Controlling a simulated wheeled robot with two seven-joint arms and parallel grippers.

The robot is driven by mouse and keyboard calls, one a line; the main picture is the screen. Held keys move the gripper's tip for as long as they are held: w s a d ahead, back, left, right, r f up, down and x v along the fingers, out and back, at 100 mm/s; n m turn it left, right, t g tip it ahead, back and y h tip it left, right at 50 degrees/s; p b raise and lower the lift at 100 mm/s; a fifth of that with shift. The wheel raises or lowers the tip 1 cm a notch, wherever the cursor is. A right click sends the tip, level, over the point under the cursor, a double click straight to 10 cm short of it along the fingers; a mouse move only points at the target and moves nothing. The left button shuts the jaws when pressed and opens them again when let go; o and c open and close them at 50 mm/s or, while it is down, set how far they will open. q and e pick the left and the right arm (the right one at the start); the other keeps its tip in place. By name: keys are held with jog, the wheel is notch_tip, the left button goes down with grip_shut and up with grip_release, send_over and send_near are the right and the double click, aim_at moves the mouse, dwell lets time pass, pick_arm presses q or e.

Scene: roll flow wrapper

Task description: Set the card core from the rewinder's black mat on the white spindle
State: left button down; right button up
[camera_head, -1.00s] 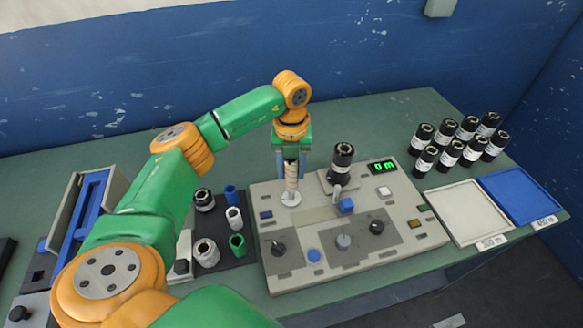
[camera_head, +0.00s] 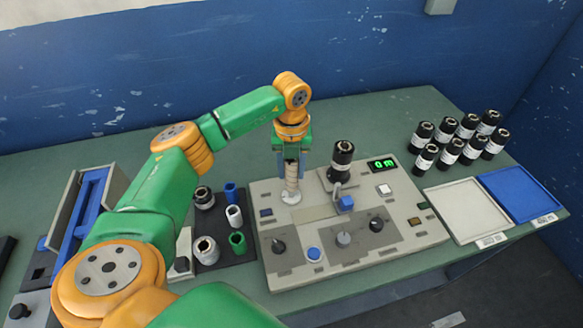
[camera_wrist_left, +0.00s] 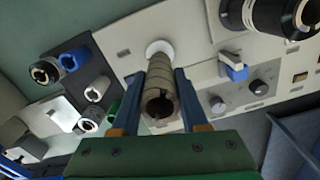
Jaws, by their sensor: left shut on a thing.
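The card core (camera_head: 291,178) is a brown, spiral-wound tube standing upright over the white round base of the spindle (camera_head: 290,198), on the rewinder's left side. My left gripper (camera_head: 291,165) is shut on the core from above, one finger on each side. In the left wrist view the core (camera_wrist_left: 160,95) sits between the fingers, its open top facing the camera and its far end at the white disc (camera_wrist_left: 159,47). The spindle's post is hidden, and I cannot tell whether the core rests fully on the base. My right gripper is not in view.
The black mat (camera_head: 220,258) holds blue, white and green cores and rolls. The rewinder (camera_head: 400,250) carries a black roll (camera_head: 341,160), knobs and a display reading 0 m. Several black rolls stand behind a white tray (camera_head: 440,205) and a blue tray (camera_head: 515,190).

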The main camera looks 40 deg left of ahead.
aim_at(291, 161)
pick_arm(q)
jog(key=shift+f, duration=0.1)
jog(key=shift+f+b, duration=0.4)
jog(key=shift+f, duration=0.1)
dwell(0.3)
jog(key=shift+f+b, duration=0.75)
jog(key=shift+f, duration=0.3)
jog(key=shift+f, duration=0.1)
grip_release()
dwell(0.3)
notch_tip(291, 161, up, 8)
jog(key=p, duration=0.7)
